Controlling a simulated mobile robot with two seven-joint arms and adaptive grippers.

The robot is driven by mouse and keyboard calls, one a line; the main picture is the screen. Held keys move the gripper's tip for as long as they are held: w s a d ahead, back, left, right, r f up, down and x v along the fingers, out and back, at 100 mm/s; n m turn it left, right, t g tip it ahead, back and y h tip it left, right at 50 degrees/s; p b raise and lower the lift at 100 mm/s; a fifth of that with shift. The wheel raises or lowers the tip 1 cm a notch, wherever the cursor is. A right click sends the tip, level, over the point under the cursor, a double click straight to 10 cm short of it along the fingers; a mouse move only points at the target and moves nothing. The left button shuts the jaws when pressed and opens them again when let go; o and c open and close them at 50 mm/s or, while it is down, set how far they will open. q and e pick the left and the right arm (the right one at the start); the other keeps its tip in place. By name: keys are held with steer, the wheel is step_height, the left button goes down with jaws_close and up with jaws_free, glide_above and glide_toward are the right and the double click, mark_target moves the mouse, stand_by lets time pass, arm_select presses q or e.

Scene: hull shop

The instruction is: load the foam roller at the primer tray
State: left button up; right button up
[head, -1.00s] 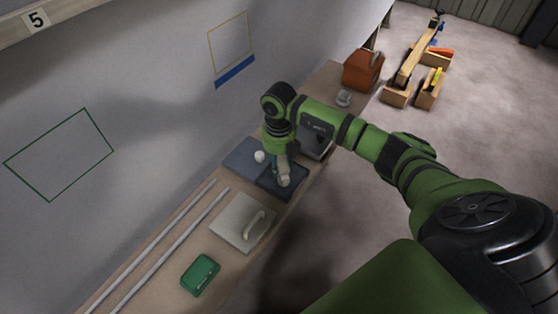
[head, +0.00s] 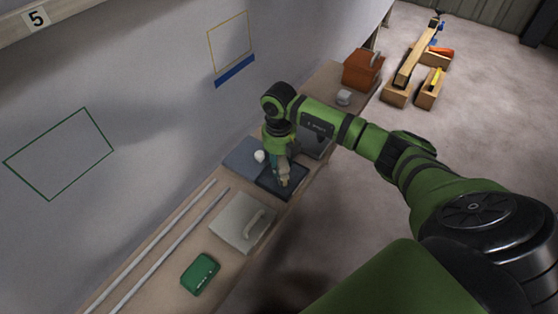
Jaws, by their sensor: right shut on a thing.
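The primer tray (head: 268,189) lies on the bench close to the wall, with a dark section under my right gripper and a blue-grey section (head: 240,157) to the left. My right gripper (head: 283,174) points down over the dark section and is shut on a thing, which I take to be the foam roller. A small pale piece (head: 284,182) shows at its fingertips; the arm hides most of the rest. I cannot tell whether it touches the tray. A small white round thing (head: 259,156) shows just left of the gripper. My left gripper is out of view.
On the bench are a grey board with a handle (head: 243,222), a green case (head: 200,274), two pale rods (head: 165,253), a small grey item (head: 344,97) and an orange-brown box (head: 361,71). Wooden blocks and a beam (head: 416,55) stand on the floor beyond.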

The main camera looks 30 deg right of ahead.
mark_target(279, 160)
step_height(279, 160, up, 7)
steer(key=p, duration=0.6)
stand_by(0.3)
stand_by(0.6)
